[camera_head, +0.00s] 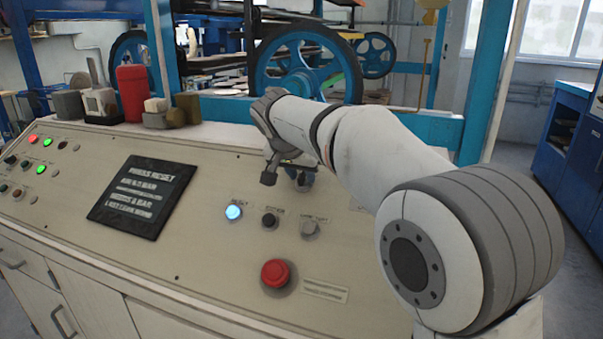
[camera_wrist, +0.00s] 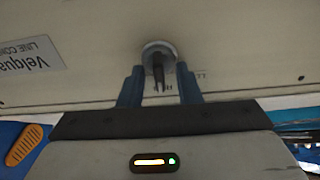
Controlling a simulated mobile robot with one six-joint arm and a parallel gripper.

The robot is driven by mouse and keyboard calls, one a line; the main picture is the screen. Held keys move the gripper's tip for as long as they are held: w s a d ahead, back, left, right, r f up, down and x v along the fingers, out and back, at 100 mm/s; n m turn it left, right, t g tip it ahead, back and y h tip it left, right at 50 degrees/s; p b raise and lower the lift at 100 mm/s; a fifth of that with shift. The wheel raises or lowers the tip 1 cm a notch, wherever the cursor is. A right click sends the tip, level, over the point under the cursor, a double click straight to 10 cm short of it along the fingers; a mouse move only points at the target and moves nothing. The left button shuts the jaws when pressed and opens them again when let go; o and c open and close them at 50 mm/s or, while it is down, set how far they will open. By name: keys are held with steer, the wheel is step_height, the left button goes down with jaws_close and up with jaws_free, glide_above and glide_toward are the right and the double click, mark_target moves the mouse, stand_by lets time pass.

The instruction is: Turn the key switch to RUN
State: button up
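The key switch (camera_wrist: 157,50) shows in the wrist view as a round metal collar on the panel, with a dark narrow key (camera_wrist: 159,76) standing out of it. My gripper (camera_wrist: 160,72) is open, with one blue finger on each side of the key and a visible gap to it on both sides. The label beside the switch is partly hidden, so I cannot read the key's position against it. In the head view my gripper (camera_head: 286,174) is over the upper right of the panel, and my arm and gripper hide the switch.
The sloped beige panel (camera_head: 215,270) carries a lit blue-white button (camera_head: 233,212), a black button (camera_head: 270,219), a grey selector (camera_head: 309,228) and a red mushroom button (camera_head: 275,273). A dark display (camera_head: 144,196) is to the left. A red bottle (camera_head: 132,92) stands on the panel's back ledge.

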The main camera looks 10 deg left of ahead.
steer(key=v, duration=0.7)
steer(key=shift+s+r+p, duration=0.25)
steer(key=shift+r+p, duration=0.1)
steer(key=shift+p, duration=0.05)
steer(key=s+d+f+n+g+p, duration=0.1)
steer(key=s+d+f+p, duration=0.2)
steer(key=d, duration=0.7)
steer(key=s+d+g+p, duration=0.25)
steer(key=s+d, duration=0.35)
steer(key=d, duration=0.4)
steer(key=s+d+f+p, duration=0.1)
steer(key=s+d+f, duration=0.2)
steer(key=s, duration=0.2)
steer(key=s+d+f+p, duration=0.2)
steer(key=s+d+f, duration=0.1)
steer(key=s, duration=0.3)
steer(key=s+d+f+g+y+p, duration=0.1)
steer(key=s+d+f, duration=0.2)
steer(key=s, duration=0.3)
steer(key=shift+d+n, duration=0.4)
steer(key=shift+d, duration=0.35)
